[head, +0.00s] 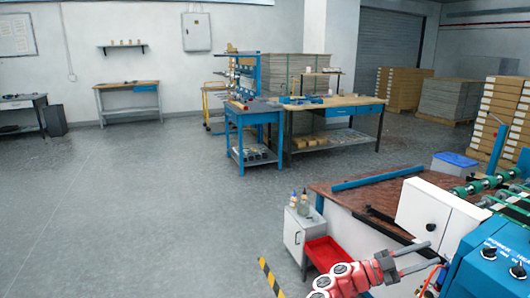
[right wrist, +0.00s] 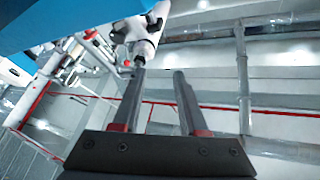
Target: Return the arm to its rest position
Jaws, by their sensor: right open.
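My right arm comes in at the bottom of the head view, red and grey. Its right gripper (head: 426,257) has two grey fingers apart with nothing between them. They are beside the white and blue laminating machine (head: 432,212); I cannot tell whether they touch it. In the right wrist view the right gripper (right wrist: 160,72) is open and empty. A pale rounded part with a dark end (right wrist: 147,45) shows beyond the left fingertip. My left gripper is not in view.
A red bin (head: 325,252) and a small white cabinet (head: 297,236) stand left of the machine. A yellow-black floor stripe (head: 268,276) lies by the arm. Workbenches (head: 333,108) and stacked boxes (head: 400,88) are farther back. The left floor is clear.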

